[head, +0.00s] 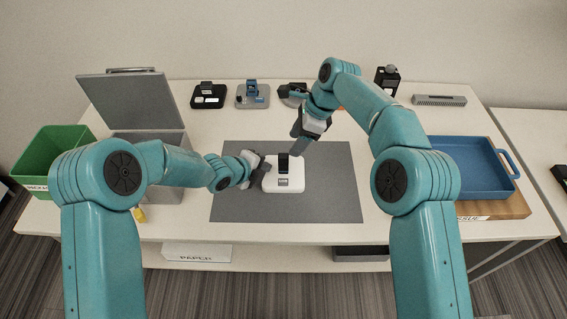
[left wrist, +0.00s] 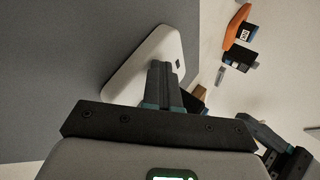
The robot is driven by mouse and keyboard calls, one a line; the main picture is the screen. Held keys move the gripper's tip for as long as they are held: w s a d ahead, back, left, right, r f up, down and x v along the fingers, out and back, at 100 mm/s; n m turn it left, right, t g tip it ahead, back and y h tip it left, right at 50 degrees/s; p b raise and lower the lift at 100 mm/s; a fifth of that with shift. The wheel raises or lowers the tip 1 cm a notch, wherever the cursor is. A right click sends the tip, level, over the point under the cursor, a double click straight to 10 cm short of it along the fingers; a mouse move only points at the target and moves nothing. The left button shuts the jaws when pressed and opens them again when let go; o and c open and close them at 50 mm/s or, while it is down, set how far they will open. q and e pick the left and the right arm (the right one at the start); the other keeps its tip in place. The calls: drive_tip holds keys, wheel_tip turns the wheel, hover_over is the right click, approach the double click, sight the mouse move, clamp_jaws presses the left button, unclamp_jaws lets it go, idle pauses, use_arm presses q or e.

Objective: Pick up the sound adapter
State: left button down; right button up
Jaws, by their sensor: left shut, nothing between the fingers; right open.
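A white stand (head: 290,186) with a dark upright piece (head: 283,163) on it sits on the grey mat (head: 330,205). I cannot tell for sure which thing is the sound adapter. My left gripper (head: 262,170) is shut and empty at the left side of the white stand. In the left wrist view its closed fingers (left wrist: 164,86) overlap the white stand (left wrist: 140,62); whether they touch it is unclear. My right gripper (head: 300,140) is open, above the mat just behind and right of the dark piece.
Small stands, one black (head: 208,97) and one blue-grey (head: 252,97), stand at the back. A grey bar (head: 438,100) lies back right. A blue tray (head: 468,170) is at the right. A green bin (head: 52,150) and an open-lidded grey box (head: 130,105) are left. The mat's right part is clear.

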sight(286, 156)
drive_tip(key=x, duration=0.9)
drive_tip(key=shift+a+f, duration=0.15)
drive_tip(key=shift+f, duration=0.15)
drive_tip(key=c, duration=1)
drive_tip(key=shift+c, duration=0.2)
wheel_tip(286, 156, up, 10)
drive_tip(key=shift+s+r, duration=0.1)
